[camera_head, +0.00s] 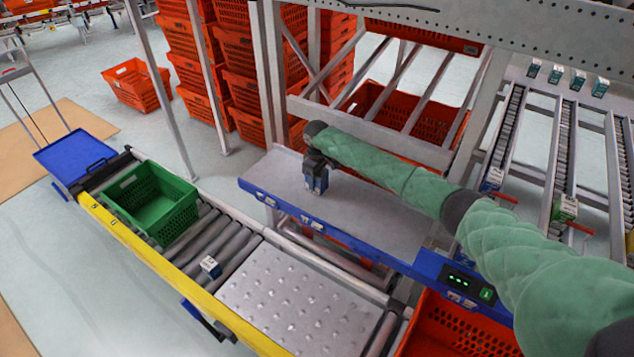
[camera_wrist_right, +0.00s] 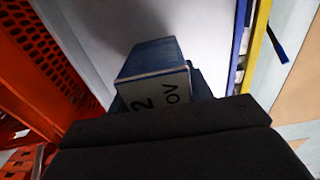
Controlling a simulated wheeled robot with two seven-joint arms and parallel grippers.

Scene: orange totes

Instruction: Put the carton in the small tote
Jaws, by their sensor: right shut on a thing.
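My right gripper (camera_head: 316,172) points down over the grey shelf with the blue edge and is shut on a blue and white carton (camera_head: 317,184). In the right wrist view the carton (camera_wrist_right: 155,75) sits between the dark fingers, with printed characters on its white face. Whether it touches the shelf is hard to tell. The small green tote (camera_head: 150,202) stands on the roller conveyor, left of the gripper; it looks empty. My left gripper is not in view.
Another small blue and white carton (camera_head: 210,266) lies on the rollers between the green tote and a studded metal plate (camera_head: 300,300). The shelf (camera_head: 375,215) is otherwise bare. Orange totes (camera_head: 235,75) are stacked behind. Several cartons sit on the racks at right.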

